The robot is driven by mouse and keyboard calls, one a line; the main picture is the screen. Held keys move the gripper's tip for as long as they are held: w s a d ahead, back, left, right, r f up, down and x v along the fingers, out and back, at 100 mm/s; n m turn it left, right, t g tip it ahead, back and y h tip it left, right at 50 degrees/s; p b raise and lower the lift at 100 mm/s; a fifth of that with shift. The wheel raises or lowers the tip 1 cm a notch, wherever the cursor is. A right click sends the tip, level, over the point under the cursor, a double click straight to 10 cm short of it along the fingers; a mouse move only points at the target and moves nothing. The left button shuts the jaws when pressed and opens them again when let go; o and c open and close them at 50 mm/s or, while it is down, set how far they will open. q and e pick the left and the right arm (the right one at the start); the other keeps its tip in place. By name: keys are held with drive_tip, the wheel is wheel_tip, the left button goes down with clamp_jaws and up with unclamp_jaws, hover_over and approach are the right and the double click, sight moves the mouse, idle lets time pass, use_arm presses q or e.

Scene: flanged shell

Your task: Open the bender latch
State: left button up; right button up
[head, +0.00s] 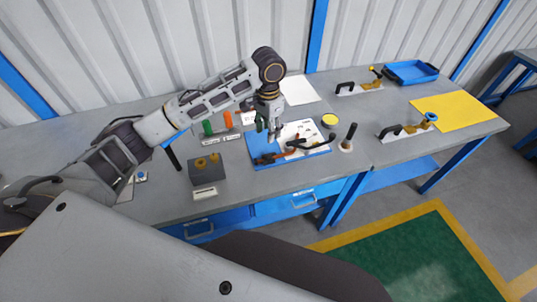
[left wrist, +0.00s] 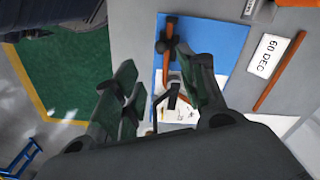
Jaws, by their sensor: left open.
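The tube bender (head: 312,146), with black and orange-brown handles, lies on a blue mat (head: 318,153) on the bench. In the left wrist view, its orange and black part (left wrist: 167,45) lies beyond the fingertips. A small dark hook-shaped piece, perhaps the latch (left wrist: 174,94), shows between the fingers. My left gripper (head: 268,127) is above the mat, pointing down. In the left wrist view it (left wrist: 160,78) is open, with a finger on each side of the hook-shaped piece. I cannot tell whether it touches anything. My right gripper is not in view.
A grey block with yellow fittings (head: 207,168) stands left of the mat. Green and orange cylinders (head: 227,120) stand behind it. A blue tray (head: 411,72) and yellow sheet (head: 455,110) lie farther right.

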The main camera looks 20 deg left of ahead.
sight(268, 156)
use_arm(q)
drive_tip(key=shift+f+p, duration=0.55)
drive_tip(key=shift+f, duration=6.3)
drive_tip(key=shift+c, duration=0.2)
clamp_jaws()
